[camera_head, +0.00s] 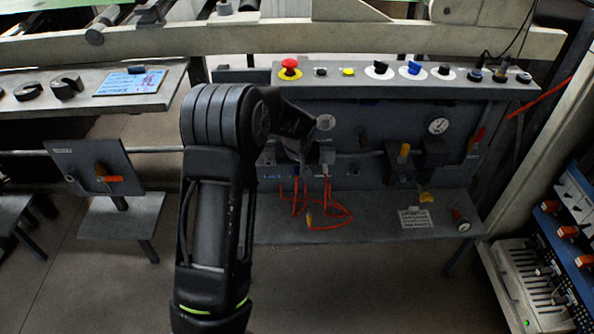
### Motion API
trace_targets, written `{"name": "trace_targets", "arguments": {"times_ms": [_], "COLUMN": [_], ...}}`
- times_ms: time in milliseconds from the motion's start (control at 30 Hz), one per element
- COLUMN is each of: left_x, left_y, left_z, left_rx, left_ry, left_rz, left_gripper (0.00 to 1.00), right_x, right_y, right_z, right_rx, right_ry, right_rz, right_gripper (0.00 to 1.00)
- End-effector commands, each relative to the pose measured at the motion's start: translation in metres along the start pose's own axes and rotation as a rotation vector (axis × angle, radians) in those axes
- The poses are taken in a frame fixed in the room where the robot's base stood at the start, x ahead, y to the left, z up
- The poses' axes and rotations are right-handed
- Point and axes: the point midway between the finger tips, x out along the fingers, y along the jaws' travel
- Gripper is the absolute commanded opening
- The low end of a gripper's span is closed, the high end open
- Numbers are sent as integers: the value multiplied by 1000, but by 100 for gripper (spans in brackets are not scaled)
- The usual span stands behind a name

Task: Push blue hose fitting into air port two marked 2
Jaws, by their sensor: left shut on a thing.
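My left arm reaches up from the bottom and bends right to the grey valve panel (368,125). My left gripper (305,165) is at the panel's lower left, among the air ports, seen small and dark. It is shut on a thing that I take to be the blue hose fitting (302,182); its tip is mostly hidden. Red-orange hoses (325,213) hang below and loop onto the shelf. The port numbers are too small to read, and I cannot tell whether the fitting touches port two. My right gripper is not in view.
A control strip (450,83) with a red mushroom button (290,66) and knobs runs above the panel. A pressure gauge (438,126) and a yellow-topped regulator (403,152) stand to the right. The shelf (370,228) below holds a label plate (414,217).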

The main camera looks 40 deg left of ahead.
Motion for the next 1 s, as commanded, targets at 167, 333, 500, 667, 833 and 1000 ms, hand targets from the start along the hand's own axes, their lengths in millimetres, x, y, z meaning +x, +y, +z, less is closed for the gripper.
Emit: {"name": "trace_targets", "arguments": {"times_ms": [167, 333, 500, 667, 833, 1000], "left_x": [1, 3, 3, 3, 3, 3], "left_y": [0, 0, 0, 0, 0, 0], "left_z": [-3, -6, -7, -7, -7, -7], "left_rx": [-1, -1, 0, 0, 0, 0], "left_ry": [-1, -1, -1, -1, -1, -1], "left_rz": [-1, -1, 0, 0, 0, 0], "left_gripper": [0, 0, 16, 29, 41, 41], "right_x": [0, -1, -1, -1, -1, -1], "right_y": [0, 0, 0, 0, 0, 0], "right_z": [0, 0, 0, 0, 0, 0], "right_rx": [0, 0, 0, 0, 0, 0], "right_ry": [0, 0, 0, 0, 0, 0], "right_rz": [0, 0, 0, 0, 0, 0], "right_gripper": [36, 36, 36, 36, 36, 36]}}
